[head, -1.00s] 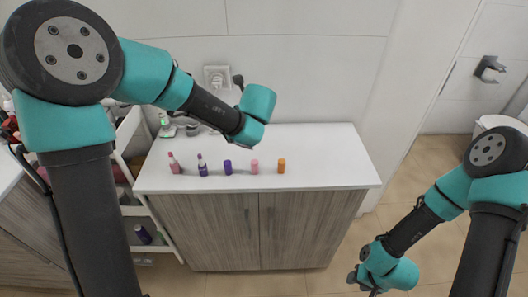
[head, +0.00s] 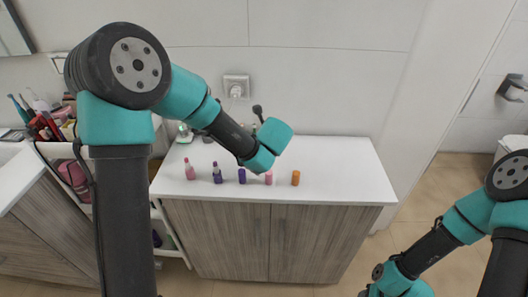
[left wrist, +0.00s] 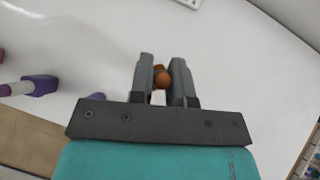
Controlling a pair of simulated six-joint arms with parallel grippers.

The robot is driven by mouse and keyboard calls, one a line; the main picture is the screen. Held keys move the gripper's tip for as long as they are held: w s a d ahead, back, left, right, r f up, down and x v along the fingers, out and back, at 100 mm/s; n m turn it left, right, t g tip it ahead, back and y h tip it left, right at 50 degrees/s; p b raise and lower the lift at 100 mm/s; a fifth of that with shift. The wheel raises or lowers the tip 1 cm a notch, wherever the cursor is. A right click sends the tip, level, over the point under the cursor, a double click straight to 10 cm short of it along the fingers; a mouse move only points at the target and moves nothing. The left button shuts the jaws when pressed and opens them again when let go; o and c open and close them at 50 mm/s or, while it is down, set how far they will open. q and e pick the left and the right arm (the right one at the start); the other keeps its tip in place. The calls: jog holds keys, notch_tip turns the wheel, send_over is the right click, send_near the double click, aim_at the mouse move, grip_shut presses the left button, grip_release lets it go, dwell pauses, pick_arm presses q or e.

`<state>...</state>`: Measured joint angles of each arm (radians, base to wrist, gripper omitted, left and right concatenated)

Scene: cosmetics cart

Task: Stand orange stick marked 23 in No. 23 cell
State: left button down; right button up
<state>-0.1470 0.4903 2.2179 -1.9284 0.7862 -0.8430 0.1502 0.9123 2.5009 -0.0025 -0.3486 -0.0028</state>
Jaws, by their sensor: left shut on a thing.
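In the left wrist view, my left gripper (left wrist: 161,76) is shut on the orange stick (left wrist: 162,80). Its rounded orange-brown end shows between the two grey fingers, above the white counter. In the head view this gripper is hidden behind its teal wrist. An orange piece (head: 295,178) stands upright at the right end of a row on the counter; I cannot tell whether it belongs to the held stick. No number is legible. No cell marked 23 can be made out. My right gripper is cut off below the head view's bottom edge.
A pink stick (head: 190,171), a purple stick (head: 217,175), a short purple piece (head: 242,176) and a short pink piece (head: 268,178) stand in the row on the white counter (head: 335,165). The counter's right part is clear. A shelf cart stands at the left.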

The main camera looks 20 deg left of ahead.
pick_arm(q)
jog(key=shift+f, duration=1.8)
jog(key=shift+f, duration=0.1)
jog(key=c, duration=1.1)
grip_release()
jog(key=shift+s+r, duration=0.1)
jog(key=shift+r, duration=0.15)
jog(key=v, duration=1.1)
jog(key=shift+s+d+r, duration=0.2)
jog(key=shift+d, duration=0.05)
jog(key=shift+o, duration=0.6)
